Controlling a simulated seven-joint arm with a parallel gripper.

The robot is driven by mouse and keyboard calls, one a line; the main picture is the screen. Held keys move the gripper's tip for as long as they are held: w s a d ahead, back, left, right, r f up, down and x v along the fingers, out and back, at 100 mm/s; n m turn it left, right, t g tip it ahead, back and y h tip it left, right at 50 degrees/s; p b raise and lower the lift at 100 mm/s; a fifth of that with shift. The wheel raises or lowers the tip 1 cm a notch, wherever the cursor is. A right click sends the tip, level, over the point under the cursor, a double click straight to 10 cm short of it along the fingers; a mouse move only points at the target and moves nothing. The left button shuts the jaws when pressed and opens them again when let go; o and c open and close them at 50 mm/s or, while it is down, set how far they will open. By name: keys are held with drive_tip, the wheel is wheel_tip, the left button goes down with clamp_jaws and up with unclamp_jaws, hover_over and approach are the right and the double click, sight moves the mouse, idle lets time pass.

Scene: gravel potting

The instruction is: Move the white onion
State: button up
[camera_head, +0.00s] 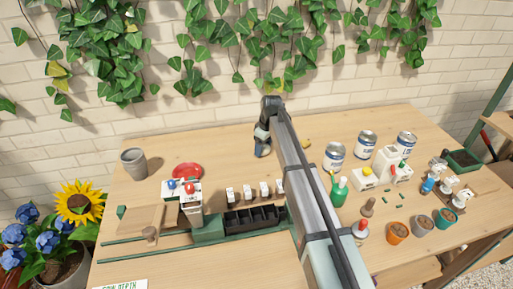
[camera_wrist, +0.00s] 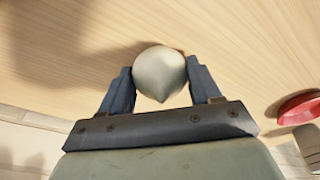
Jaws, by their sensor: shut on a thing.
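The white onion (camera_wrist: 159,73) is a pale, rounded bulb with a pointed end. In the wrist view it sits between the two dark fingers of my gripper (camera_wrist: 160,88), which touch its sides. The wood table top (camera_wrist: 240,50) lies beyond it; I cannot tell whether the onion touches it. In the head view my gripper (camera_head: 262,148) is low over the back middle of the table, right of the red dish. The onion is hard to make out there, hidden by my arm and gripper.
A red dish (camera_head: 187,171) and a grey pot (camera_head: 134,163) stand to the left. A small yellow thing (camera_head: 306,143) lies right of my gripper. Several cans, one a white can (camera_head: 334,156), stand further right. A black compartment tray (camera_head: 250,220) is in front.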

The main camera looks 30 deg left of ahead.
drive_tip(key=shift+w+d, duration=2.4)
drive_tip(key=o, duration=1.2)
drive_tip(key=shift+c, duration=0.2)
drive_tip(key=shift+r, duration=0.1)
wheel_tip(320, 180, up, 14)
drive_tip(key=d, duration=0.2)
drive_tip(key=shift+f, duration=0.25)
drive_tip(key=shift+d, duration=0.1)
